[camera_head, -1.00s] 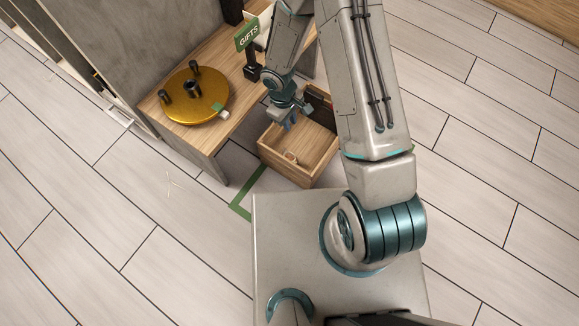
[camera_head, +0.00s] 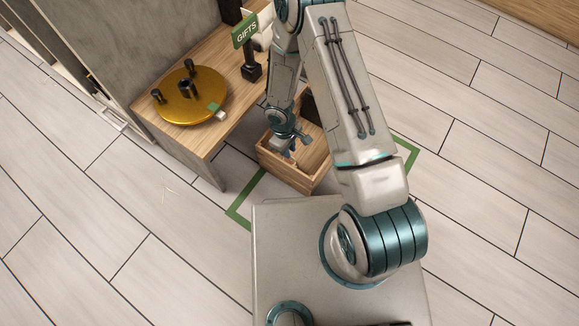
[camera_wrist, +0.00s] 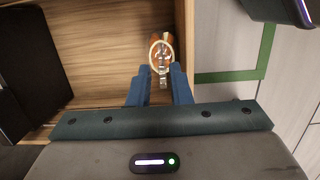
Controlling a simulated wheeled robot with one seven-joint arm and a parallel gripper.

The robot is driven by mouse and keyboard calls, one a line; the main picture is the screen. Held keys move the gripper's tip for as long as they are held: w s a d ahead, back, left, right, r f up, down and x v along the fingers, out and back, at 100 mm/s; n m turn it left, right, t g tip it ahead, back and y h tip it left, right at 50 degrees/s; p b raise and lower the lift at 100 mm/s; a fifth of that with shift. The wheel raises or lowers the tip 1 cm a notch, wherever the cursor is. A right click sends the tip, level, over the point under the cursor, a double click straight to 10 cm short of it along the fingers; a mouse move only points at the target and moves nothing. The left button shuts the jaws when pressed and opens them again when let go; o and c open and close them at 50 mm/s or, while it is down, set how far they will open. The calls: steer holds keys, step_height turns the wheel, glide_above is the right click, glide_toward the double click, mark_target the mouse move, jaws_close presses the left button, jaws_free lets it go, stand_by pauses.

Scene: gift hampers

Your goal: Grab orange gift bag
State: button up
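The orange gift bag (camera_wrist: 158,39) shows small at the top middle of the wrist view, with a pale loop at its top. It is inside the open wooden box (camera_head: 312,178), against one wall. My gripper (camera_wrist: 161,72) points down above the bag, its two blue fingers apart, one on each side of the loop. I cannot tell whether they touch it. In the head view my gripper (camera_head: 290,148) is down at the box opening and hides most of the bag.
A wooden table (camera_head: 207,139) beside the box bears a round gold stand (camera_head: 183,108) and a green GIFTS sign (camera_head: 246,32). A dark object (camera_wrist: 28,72) is at the box's other end. Green floor tape (camera_head: 242,203) runs around the box. Open floor lies left and right.

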step_height(320, 180, down, 4)
steer(key=shift+s+f+b, duration=0.1)
steer(key=shift+f+b, duration=0.1)
steer(key=shift+b, duration=0.9)
steer(key=shift+r, duration=0.1)
jaws_close()
steer(key=shift+r, duration=0.1)
